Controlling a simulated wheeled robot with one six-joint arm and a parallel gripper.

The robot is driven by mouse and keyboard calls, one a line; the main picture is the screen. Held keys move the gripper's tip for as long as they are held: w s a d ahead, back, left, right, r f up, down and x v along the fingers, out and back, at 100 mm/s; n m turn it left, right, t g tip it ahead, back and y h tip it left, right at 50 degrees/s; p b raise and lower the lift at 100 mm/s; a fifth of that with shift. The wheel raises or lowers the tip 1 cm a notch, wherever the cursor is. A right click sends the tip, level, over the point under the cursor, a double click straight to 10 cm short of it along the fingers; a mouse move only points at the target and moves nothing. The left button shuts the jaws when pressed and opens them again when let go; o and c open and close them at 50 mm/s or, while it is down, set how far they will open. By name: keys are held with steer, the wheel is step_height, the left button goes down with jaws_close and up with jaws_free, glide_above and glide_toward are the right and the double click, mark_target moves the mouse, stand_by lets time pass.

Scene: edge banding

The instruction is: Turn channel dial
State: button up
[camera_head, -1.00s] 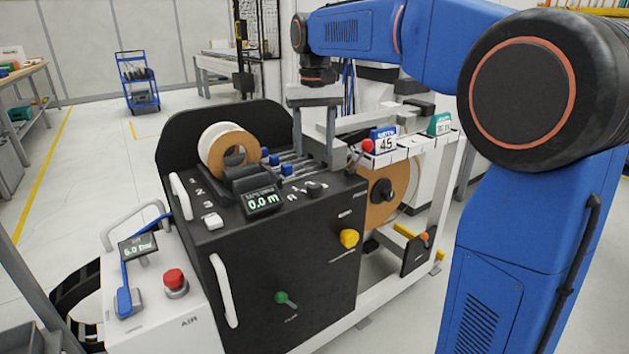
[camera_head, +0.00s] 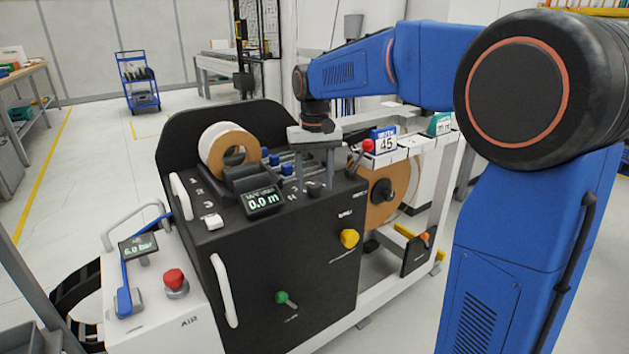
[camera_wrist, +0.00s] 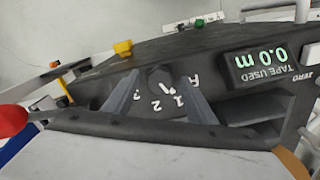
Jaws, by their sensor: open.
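The channel dial (camera_head: 314,189) is a small black knob on the machine's dark top panel, right of the tape display. In the wrist view the dial (camera_wrist: 158,79) has pale marks A, 1, 2 and a partly legible one around it. My gripper (camera_head: 313,177) is open and points down over the dial. In the wrist view its two grey fingers (camera_wrist: 153,82) stand on either side of the dial. I cannot tell whether they touch it. One finger partly hides the dial's surroundings in the head view.
The "0.0 m" display (camera_head: 263,201) stands just left of the dial. A red-knobbed lever (camera_head: 367,146) and a "45" sign (camera_head: 385,142) stand close on the right. Blue-topped guides (camera_head: 286,170) and a tape roll (camera_head: 228,148) are behind. A yellow knob (camera_head: 349,238) is on the front.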

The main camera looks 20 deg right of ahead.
steer(key=c, duration=1)
steer(key=shift+c, duration=0.2)
steer(key=shift+n, duration=0.3)
steer(key=n, duration=0.4)
steer(key=shift+n, duration=2.1)
steer(key=o, duration=1)
steer(key=shift+o, duration=0.2)
